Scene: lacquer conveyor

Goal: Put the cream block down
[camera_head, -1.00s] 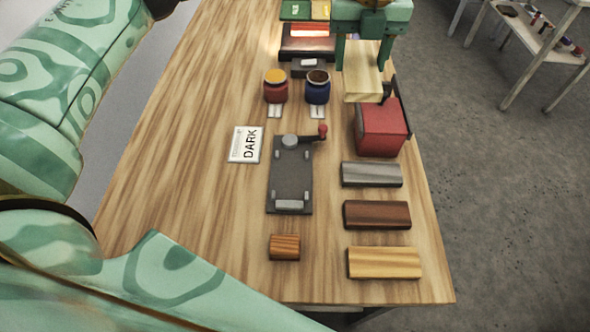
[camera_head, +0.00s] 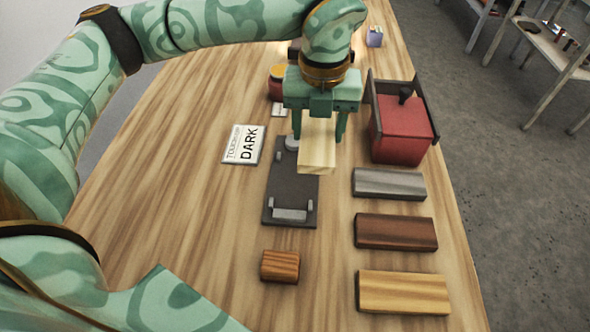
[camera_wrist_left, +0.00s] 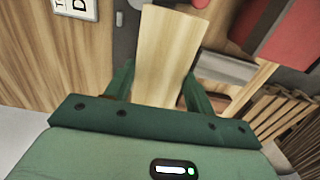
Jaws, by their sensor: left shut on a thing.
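The cream block (camera_head: 317,150) is a pale wooden piece held in my left gripper (camera_head: 319,128). The gripper's two green fingers are shut on its sides. In the head view it hangs over the upper right part of the dark grey plate fixture (camera_head: 290,192), hiding part of it; I cannot tell whether they touch. In the left wrist view the cream block (camera_wrist_left: 165,55) extends away between the fingers (camera_wrist_left: 158,85). My right gripper is not in view.
A red box (camera_head: 402,130) stands right of the held block. Grey (camera_head: 389,184), dark brown (camera_head: 396,232) and light wooden (camera_head: 403,293) blocks lie in a column at the right. A small striped block (camera_head: 280,266) lies in front. A DARK card (camera_head: 243,145) lies left; table is clear beyond it.

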